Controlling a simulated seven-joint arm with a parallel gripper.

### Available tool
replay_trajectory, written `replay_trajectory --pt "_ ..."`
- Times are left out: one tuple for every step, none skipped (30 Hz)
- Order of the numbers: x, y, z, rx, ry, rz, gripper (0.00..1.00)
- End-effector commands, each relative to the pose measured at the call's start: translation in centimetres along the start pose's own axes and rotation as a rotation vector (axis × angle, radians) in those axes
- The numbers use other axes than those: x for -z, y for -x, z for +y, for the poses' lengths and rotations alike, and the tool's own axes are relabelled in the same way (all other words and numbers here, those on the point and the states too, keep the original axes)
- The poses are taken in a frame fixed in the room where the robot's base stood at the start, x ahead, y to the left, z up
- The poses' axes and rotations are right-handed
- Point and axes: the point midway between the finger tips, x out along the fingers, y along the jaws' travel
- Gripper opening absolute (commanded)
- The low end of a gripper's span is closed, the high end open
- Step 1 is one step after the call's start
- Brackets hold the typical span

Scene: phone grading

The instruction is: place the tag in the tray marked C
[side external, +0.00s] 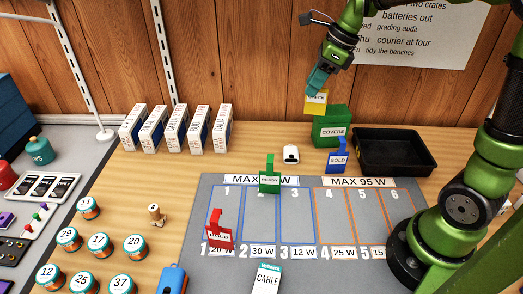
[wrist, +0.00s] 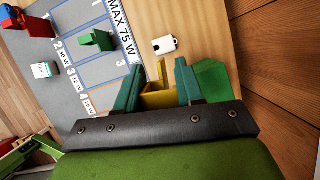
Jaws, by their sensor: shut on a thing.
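My gripper (side external: 318,86) is shut on a yellow tag (side external: 316,103) with dark lettering that looks like CHECK. It holds the tag in the air near the wooden back wall, above and just left of the green COVERS box. In the wrist view the yellow tag (wrist: 158,98) sits between my two teal fingers, its lower part hidden by the gripper. A black open tray (side external: 397,172) lies at the right on the wooden bench and looks empty. I can make out no letter C on it.
The green COVERS box (side external: 330,125), a blue SOLD tag (side external: 337,158) and a small white object (side external: 291,154) stand near the tray. A green tag (side external: 270,182) and a red tag (side external: 219,236) stand on the grey mat (side external: 300,260). White boxes (side external: 177,132) line the back.

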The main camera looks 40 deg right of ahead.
Motion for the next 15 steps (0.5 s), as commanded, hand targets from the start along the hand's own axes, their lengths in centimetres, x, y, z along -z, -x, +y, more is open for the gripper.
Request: replay_trajectory --pt "0.9 0.5 -0.7 0.012 -0.025 -0.001 0.09" --pt "1.4 0.7 -1.1 0.019 -0.040 -0.001 0.09" --pt "2.2 1.0 -1.6 0.027 -0.061 -0.001 0.09" --pt "2.9 1.3 -2.0 0.034 -0.079 -0.001 0.09" --pt "3.6 1.6 -2.4 0.042 -0.098 0.000 0.09" --pt "4.7 2.0 -3.0 0.053 -0.127 0.000 0.09" --pt "5.6 2.5 -3.5 0.064 -0.151 0.000 0.09" --pt "6.6 2.9 -3.9 0.074 -0.177 0.000 0.09" --pt "8.0 3.4 -4.5 0.088 -0.214 0.000 0.09" --pt "9.1 3.9 -4.9 0.099 -0.243 0.000 0.09" --pt "10.3 4.4 -5.3 0.112 -0.273 -0.001 0.09" --pt "12.0 5.1 -5.7 0.128 -0.315 -0.001 0.09" --pt "13.2 5.6 -6.0 0.140 -0.346 -0.001 0.09" --pt "14.4 6.1 -6.2 0.152 -0.375 -0.002 0.09" --pt "15.8 6.6 -6.3 0.165 -0.411 -0.002 0.09"
